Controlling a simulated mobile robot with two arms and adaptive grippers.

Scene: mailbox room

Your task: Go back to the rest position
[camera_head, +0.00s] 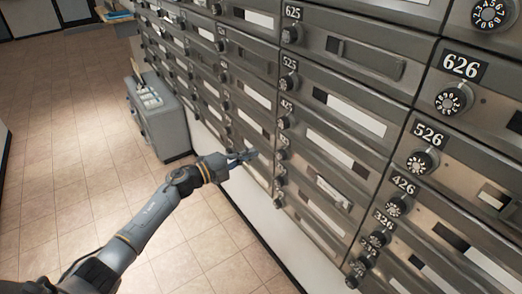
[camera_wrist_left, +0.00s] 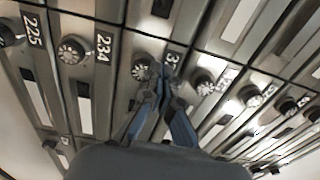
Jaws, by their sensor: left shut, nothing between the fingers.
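My left arm reaches in from the lower left of the head view. Its gripper (camera_head: 243,156) is shut and empty, close in front of the lower rows of the grey mailbox wall (camera_head: 340,160). In the left wrist view the shut fingers (camera_wrist_left: 163,78) point at the mailbox fronts, between two round dials. Whether the fingertips touch the wall, I cannot tell. A dial beside the label 234 (camera_wrist_left: 103,46) is left of the fingers. My right gripper shows in neither view.
Mailbox doors with black dials (camera_head: 453,101) and number plates fill the right side of the head view. A grey cabinet (camera_head: 158,118) stands on the floor by the wall's far end. The tiled floor (camera_head: 70,150) at the left is clear.

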